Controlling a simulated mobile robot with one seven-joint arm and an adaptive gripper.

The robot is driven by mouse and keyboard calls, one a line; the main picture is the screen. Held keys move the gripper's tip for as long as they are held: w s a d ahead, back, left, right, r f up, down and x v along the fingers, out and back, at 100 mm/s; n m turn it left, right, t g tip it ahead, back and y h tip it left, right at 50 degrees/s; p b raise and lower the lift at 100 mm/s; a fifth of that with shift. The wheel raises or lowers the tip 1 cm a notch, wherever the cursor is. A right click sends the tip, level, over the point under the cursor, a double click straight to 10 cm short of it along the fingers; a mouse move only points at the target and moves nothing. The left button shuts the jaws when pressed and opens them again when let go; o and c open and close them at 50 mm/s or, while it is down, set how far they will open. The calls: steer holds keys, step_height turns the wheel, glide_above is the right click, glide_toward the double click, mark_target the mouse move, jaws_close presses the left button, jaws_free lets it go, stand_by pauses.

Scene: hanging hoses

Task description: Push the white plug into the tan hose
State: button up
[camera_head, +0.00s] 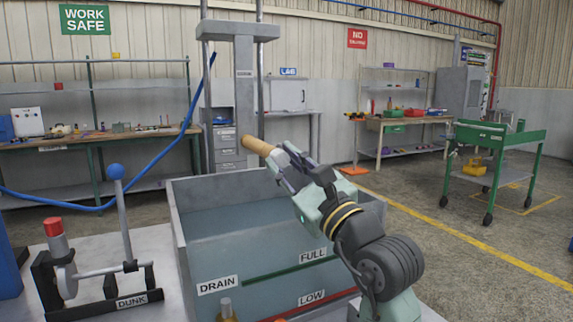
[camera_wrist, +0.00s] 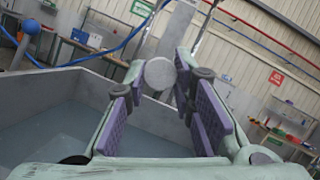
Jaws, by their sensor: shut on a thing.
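The tan hose (camera_head: 257,146) shows in the head view as a short tan cylinder, slanting up and left from my gripper, in front of the grey upright. The white plug (camera_head: 280,158) lies in line with its lower right end. The two look touching; I cannot tell how deep the plug sits. My gripper (camera_head: 287,165) is shut on the plug over the tank. In the wrist view the plug's round pale end (camera_wrist: 160,73) shows between the fingertips of my gripper (camera_wrist: 157,77). The tan hose is hidden behind it there.
An open grey water tank (camera_head: 180,225) stands below my gripper. A lever stand (camera_head: 122,215) with a blue knob is at the left. A blue hose (camera_head: 100,207) hangs behind. The grey upright (camera_head: 243,85) rises between rails behind the tan hose. A green cart (camera_head: 495,137) stands far right.

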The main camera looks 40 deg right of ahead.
steer(key=shift+w, duration=0.1)
steer(key=o, duration=1.1)
steer(key=shift+f, duration=0.1)
steer(key=v, duration=1.2)
